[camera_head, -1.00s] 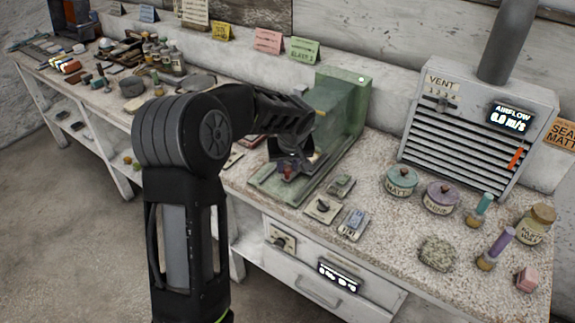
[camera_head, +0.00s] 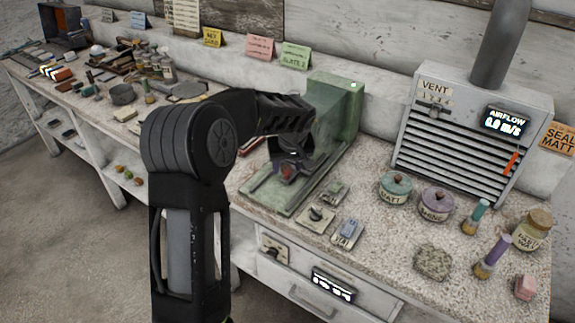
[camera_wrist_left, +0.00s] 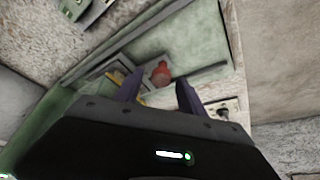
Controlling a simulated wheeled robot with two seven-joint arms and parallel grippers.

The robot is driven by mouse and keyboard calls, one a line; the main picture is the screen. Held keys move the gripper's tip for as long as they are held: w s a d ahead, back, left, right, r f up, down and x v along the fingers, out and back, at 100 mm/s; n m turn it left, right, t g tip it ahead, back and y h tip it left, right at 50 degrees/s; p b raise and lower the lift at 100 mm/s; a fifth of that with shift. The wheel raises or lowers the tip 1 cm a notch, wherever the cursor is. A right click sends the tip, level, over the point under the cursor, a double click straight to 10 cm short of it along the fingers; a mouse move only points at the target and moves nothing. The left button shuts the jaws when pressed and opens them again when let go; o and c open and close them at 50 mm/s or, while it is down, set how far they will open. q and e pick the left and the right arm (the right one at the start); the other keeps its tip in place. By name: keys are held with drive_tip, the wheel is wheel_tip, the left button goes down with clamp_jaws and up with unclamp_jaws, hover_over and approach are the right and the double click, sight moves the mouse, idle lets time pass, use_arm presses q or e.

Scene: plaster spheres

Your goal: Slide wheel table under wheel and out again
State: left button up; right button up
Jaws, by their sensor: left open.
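A green machine (camera_head: 338,112) stands on the speckled bench, with a flat green base (camera_head: 268,196) reaching toward the front. My left gripper (camera_head: 290,169) points down over this base, with my arm hiding much of what lies behind it. A small red knob (camera_head: 288,172) shows at the fingertips. In the left wrist view the red knob (camera_wrist_left: 161,74) lies just beyond the two open, dark fingers (camera_wrist_left: 157,92), near a green plate (camera_wrist_left: 190,58). I cannot tell whether the fingers touch it. The wheel and its table cannot be made out clearly. My right gripper is out of view.
A switch plate (camera_head: 316,216) and a small blue-grey device (camera_head: 346,233) sit right of the base. Lidded pots (camera_head: 395,188), brushes and a vent box (camera_head: 470,130) stand farther right. Tools crowd the bench at left. A drawer (camera_head: 310,295) is below.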

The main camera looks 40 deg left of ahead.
use_arm(q)
drive_tip(key=b+v, duration=0.1)
drive_tip(key=v, duration=0.6)
drive_tip(key=shift+r, duration=0.4)
drive_tip(key=shift+s+d, duration=0.1)
